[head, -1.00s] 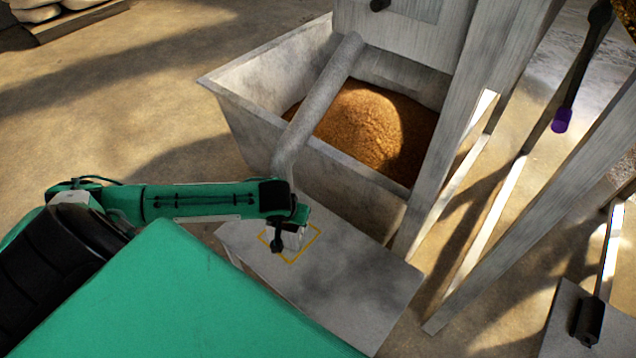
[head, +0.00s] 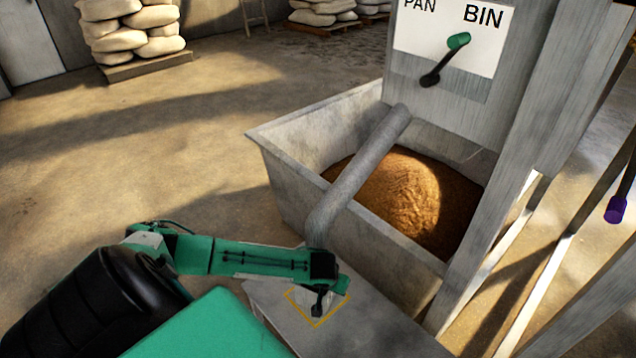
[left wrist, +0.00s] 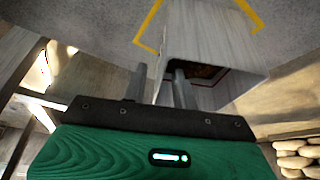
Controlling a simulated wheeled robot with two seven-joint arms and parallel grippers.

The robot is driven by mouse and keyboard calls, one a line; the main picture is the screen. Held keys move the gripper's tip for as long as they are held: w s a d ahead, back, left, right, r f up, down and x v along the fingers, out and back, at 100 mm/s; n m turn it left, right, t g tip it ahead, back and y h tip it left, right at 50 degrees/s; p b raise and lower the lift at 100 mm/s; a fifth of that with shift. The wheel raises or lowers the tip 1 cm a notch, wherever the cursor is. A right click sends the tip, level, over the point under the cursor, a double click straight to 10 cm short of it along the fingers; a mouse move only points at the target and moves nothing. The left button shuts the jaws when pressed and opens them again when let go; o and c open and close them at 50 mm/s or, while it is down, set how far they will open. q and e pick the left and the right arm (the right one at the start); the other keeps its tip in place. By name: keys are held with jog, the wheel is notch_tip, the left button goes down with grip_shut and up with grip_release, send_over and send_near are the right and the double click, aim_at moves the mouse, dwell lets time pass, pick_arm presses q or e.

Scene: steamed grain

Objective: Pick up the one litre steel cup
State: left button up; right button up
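The grey steel cup (left wrist: 205,62) shows in the left wrist view with its dark opening turned toward the camera. It stands on the table inside a yellow square outline and is mostly hidden behind my gripper in the head view. My left gripper (head: 318,303) is at the cup. In the left wrist view its fingers (left wrist: 160,75) are apart, one outside the cup's wall and the other overlapping the opening. A gap shows between the outer finger and the wall. My right gripper is out of view.
The grey table (head: 375,325) is otherwise bare. A sloping pipe (head: 355,175) comes down just behind my gripper. A trough (head: 300,190) of brown grain (head: 410,190) stands beyond, below a panel with a green-tipped lever (head: 445,60). Posts rise on the right. Sacks (head: 130,30) are stacked far left.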

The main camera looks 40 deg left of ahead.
pick_arm(q)
jog(key=shift+x, duration=1.15)
jog(key=shift+w+f, duration=0.25)
jog(key=shift+f, duration=0.15)
jog(key=shift+f, duration=0.25)
grip_shut()
dwell(0.4)
jog(key=shift+a+r, duration=0.1)
dwell(0.3)
